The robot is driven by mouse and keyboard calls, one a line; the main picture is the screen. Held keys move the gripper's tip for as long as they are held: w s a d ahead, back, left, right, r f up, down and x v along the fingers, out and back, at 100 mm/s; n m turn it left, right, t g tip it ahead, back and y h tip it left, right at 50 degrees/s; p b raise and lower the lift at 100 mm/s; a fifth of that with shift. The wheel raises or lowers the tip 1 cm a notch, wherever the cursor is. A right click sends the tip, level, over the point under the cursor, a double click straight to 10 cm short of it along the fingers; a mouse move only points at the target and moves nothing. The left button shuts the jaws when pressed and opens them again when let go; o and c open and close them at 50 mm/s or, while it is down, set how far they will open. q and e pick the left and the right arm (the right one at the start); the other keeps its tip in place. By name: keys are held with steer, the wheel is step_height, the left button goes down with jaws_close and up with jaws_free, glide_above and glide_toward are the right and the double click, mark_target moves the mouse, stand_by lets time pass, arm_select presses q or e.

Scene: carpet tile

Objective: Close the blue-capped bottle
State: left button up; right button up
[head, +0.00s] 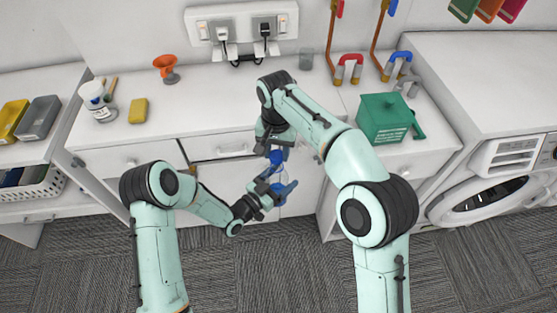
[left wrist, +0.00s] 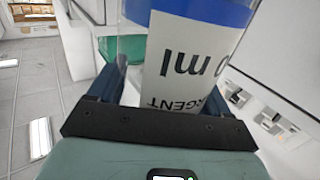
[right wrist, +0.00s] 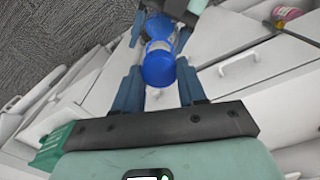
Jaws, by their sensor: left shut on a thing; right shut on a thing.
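The bottle is clear, with a white label and blue at one end in the left wrist view (left wrist: 190,55), where the label print is upside down. My left gripper (head: 272,187) is shut on the bottle in front of the counter. The blue cap (right wrist: 158,68) shows between the fingers of my right gripper (right wrist: 158,88), which is shut on it. In the right wrist view the cap lies in line with the bottle, over its top end. Whether the cap touches the neck cannot be told, because the cap hides it.
The counter (head: 215,95) behind my grippers holds an orange funnel (head: 166,68), a yellow sponge (head: 138,110), a white container (head: 97,100) and a green box (head: 385,118). Drawer fronts (head: 232,148) stand close behind. A washing machine (head: 490,190) stands at right.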

steer(key=shift+f, duration=0.1)
steer(key=shift+f, duration=0.85)
steer(key=shift+f, duration=0.55)
arm_select(q)
jaws_close()
arm_select(e)
steer(key=m, duration=1.3)
steer(key=shift+m, duration=0.3)
steer(key=m, duration=0.7)
steer(key=shift+s, duration=0.15)
steer(key=m, duration=0.4)
steer(key=shift+m, duration=0.4)
steer(key=m, duration=0.4)
